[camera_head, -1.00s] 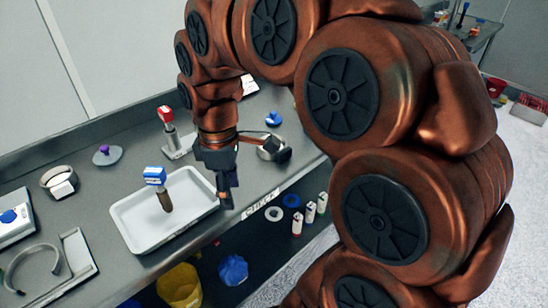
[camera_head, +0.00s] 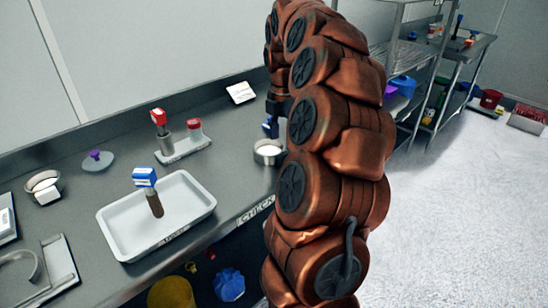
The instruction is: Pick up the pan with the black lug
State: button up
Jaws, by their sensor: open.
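A small round metal pan (camera_head: 268,154) with pale contents sits on the steel bench, just left of my arm. Its right side is hidden by my arm, and no black lug shows on it now. My gripper (camera_head: 272,118) is behind and above the pan, largely covered by my arm links. It is open, apart from the pan as far as I can tell. A second round metal pan (camera_head: 38,178) with a white block at it stands at the far left; no black lug is visible on it.
A white tray (camera_head: 118,243) holds a blue-topped brush (camera_head: 146,178). A red-topped tool (camera_head: 160,122) stands on a grey holder behind it. A purple-knobbed lid (camera_head: 96,158) lies at left. Yellow and blue containers are below the bench. Open floor lies right.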

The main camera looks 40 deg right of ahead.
aim_at(282, 154)
jog(key=shift+w+f+p, duration=0.1)
jog(key=shift+f+p, duration=0.25)
jog(key=shift+f, duration=2.95)
jog(key=shift+c, duration=0.3)
grip_shut()
